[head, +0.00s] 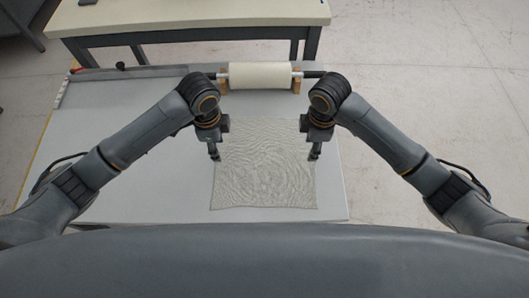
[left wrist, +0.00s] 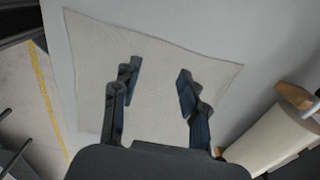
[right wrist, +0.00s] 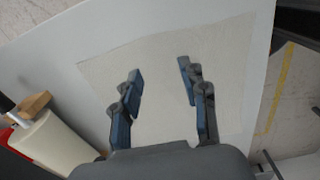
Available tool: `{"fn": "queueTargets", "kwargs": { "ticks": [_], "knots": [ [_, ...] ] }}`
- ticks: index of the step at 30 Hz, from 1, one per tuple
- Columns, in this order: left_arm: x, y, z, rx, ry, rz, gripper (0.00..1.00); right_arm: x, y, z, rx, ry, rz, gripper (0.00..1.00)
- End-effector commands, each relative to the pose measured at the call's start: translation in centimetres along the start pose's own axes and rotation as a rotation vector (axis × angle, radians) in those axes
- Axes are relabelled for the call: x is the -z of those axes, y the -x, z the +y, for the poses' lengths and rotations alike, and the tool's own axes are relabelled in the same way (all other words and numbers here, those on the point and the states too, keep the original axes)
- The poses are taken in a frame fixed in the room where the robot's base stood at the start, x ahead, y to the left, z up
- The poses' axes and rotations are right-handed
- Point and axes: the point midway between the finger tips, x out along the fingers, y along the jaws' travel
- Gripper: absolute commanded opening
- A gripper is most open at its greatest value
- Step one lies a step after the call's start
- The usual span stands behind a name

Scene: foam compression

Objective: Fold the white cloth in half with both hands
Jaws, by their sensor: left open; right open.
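The white cloth (head: 265,170) lies flat and spread out on the grey table, roughly square, with a rippled surface. In the head view my left gripper (head: 215,155) is over the cloth's left edge and my right gripper (head: 314,153) is over its right edge. In the left wrist view the cloth (left wrist: 160,65) lies beneath the open, empty fingers of my left gripper (left wrist: 160,85). In the right wrist view the cloth (right wrist: 215,50) lies beneath the open, empty fingers of my right gripper (right wrist: 160,80). Both grippers appear above the cloth; contact cannot be told.
A white roll (head: 260,76) on wooden supports stands at the table's back edge, behind the cloth. The grey table (head: 130,190) is bare left of the cloth, with a narrow strip to its right. A second, cream-topped table (head: 190,14) stands beyond.

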Motion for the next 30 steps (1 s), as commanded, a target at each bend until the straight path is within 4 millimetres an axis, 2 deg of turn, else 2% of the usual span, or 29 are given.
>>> {"fn": "queueTargets", "kwargs": {
  "ticks": [6, 12, 28, 30],
  "knots": [
    [0.0, -3.6, 0.1, -0.002, 0.002, 0.000, 0.43, 0.0, -3.6, -0.1, 0.003, -0.002, -0.001, 0.43],
    [0.0, -5.7, 0.0, 0.000, 0.003, 0.001, 0.43, 0.0, -5.7, 0.0, 0.000, -0.003, 0.000, 0.43],
    [0.1, -6.8, 0.0, 0.002, 0.002, 0.002, 0.43, 0.0, -6.8, 0.0, -0.002, -0.002, 0.001, 0.43],
    [0.1, -6.6, 0.0, 0.002, 0.002, 0.002, 0.38, 0.0, -6.6, 0.0, -0.002, -0.003, 0.001, 0.38]
  ]
}}
